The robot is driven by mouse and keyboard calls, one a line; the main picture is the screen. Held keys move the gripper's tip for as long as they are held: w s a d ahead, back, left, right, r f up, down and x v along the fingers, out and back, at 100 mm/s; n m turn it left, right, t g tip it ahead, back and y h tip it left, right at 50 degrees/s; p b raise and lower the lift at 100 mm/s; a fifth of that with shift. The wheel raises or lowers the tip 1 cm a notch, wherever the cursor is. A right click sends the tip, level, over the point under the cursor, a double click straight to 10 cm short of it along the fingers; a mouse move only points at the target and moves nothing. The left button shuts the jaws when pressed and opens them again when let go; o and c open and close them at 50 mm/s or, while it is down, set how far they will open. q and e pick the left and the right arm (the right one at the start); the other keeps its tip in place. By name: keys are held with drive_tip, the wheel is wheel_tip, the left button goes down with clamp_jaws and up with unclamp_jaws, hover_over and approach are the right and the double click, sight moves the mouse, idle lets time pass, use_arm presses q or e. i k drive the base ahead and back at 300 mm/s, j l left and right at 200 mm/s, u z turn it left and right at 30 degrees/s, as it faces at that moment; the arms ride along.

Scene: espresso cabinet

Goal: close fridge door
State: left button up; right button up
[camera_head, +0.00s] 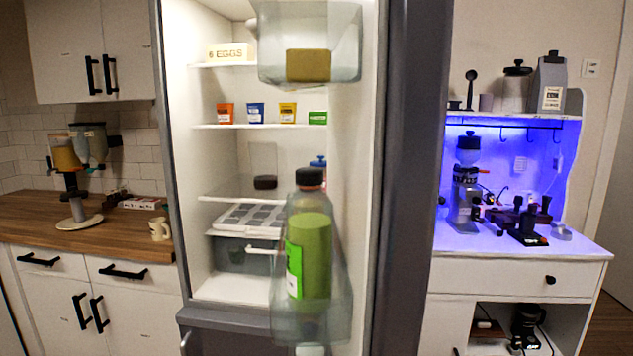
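The fridge (262,180) stands open in the middle of the view, its lit white shelves showing. Its grey door (413,180) is swung out toward me on the right side and seen nearly edge-on. The door's inner side carries an upper clear bin (340,45) with a brown block in it. A lower clear bin (338,325) holds a green bottle (309,240) with a dark cap. Neither of my grippers is in view. The door's outer face and any handle on it are hidden.
A wooden counter (95,222) with a cereal dispenser (78,170) and a mug (159,230) is at left. A white espresso cabinet (515,275) with a blue-lit niche and coffee gear stands right of the door. Floor shows only at the far lower right.

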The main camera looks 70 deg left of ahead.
sight(388, 90)
drive_tip(key=i+u, duration=0.15)
drive_tip(key=u, duration=0.3)
drive_tip(key=i+l+u, duration=0.1)
drive_tip(key=u, duration=0.3)
drive_tip(key=i+l+u, duration=0.1)
drive_tip(key=u, duration=0.35)
drive_tip(key=i+l+u, duration=0.15)
drive_tip(key=u, duration=0.25)
